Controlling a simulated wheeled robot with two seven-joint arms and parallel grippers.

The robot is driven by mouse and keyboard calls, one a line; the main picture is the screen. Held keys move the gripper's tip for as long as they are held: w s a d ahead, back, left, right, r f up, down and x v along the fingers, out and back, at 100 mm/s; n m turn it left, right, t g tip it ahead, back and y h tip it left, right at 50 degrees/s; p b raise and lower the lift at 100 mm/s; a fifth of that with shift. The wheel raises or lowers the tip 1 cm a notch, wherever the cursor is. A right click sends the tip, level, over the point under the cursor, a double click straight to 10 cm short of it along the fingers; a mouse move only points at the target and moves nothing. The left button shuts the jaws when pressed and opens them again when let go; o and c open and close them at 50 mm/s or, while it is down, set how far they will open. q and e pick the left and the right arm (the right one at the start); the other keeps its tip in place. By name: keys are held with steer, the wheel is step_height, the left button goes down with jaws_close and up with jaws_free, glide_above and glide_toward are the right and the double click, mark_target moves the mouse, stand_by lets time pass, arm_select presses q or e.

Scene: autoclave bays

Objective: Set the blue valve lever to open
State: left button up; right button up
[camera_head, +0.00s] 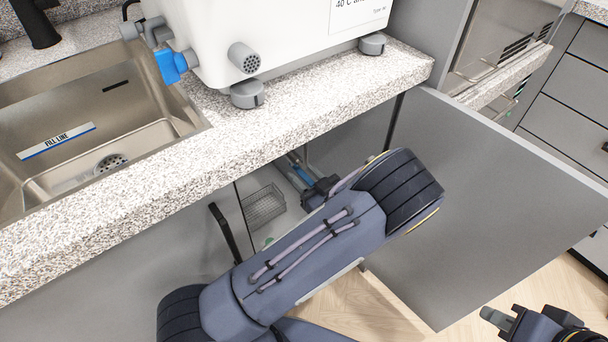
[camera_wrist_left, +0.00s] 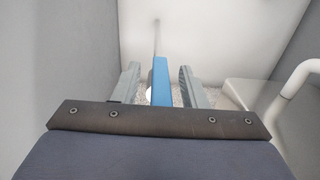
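A blue lever (camera_head: 303,174) shows inside the open cabinet under the counter, partly hidden by my left arm. In the left wrist view the blue lever (camera_wrist_left: 161,82) stands as a flat bar between the two grey fingers. My left gripper (camera_wrist_left: 158,70) is open around it, with a gap visible on each side. In the head view its fingers are mostly hidden behind my wrist. What the lever is mounted on is hidden. My right gripper (camera_head: 493,319) is low at the bottom right, away from the lever, and its opening is unclear.
The cabinet door (camera_head: 500,205) hangs open to the right. A wire basket (camera_head: 263,207) sits inside the cabinet. Above are the speckled counter (camera_head: 330,103), a steel sink (camera_head: 60,120) and a white appliance (camera_head: 270,35) with a blue fitting (camera_head: 171,66). A pale pipe (camera_wrist_left: 293,80) is right of the fingers.

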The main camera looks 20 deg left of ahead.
arm_select(q)
steer(key=p+v, duration=0.1)
steer(key=v, duration=0.6)
steer(key=shift+s+d, duration=0.2)
steer(key=shift+d, duration=0.15)
stand_by(0.5)
